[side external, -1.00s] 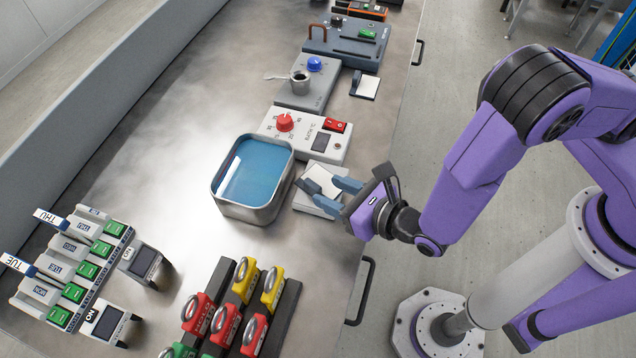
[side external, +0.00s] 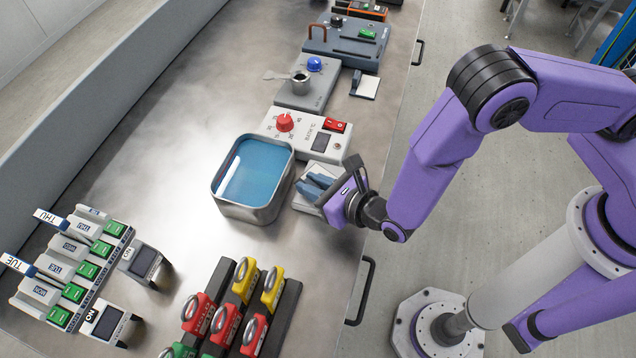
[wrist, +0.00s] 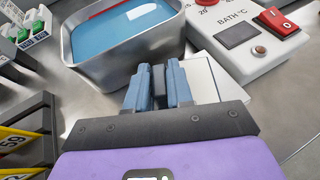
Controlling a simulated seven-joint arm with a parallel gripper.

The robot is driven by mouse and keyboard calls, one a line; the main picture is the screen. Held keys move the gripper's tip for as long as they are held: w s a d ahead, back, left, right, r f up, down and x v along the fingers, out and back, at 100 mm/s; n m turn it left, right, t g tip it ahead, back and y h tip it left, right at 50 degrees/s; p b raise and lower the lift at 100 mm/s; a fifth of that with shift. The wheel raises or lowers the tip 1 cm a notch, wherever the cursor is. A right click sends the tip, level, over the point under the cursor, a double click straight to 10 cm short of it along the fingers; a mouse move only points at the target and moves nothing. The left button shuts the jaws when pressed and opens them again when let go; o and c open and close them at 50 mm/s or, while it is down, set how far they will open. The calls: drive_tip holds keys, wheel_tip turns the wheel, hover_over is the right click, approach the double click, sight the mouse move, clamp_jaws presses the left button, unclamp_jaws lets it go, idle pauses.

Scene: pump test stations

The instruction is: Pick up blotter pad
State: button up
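The blotter pad (wrist: 206,91) is a flat white plate with a dark upright grip block (wrist: 160,88), seen in the wrist view under and between my fingers. In the side view the pad (side external: 325,170) lies right of the blue bath, mostly covered by my gripper. My gripper (side external: 314,186) reaches over it from the right. In the wrist view its two blue fingers (wrist: 160,82) stand close on either side of the dark block and appear to pinch it. The pad's underside is hidden, and I see no clear gap beneath it.
A metal bath of blue liquid (side external: 215,192) stands just left of the pad. A white bath controller (side external: 340,150) with red knob and switch is behind. Another white pad with a dark grip (side external: 369,87) lies farther back. Open bench lies left.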

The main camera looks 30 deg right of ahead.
clamp_jaws()
drive_tip(key=shift+r, duration=0.1)
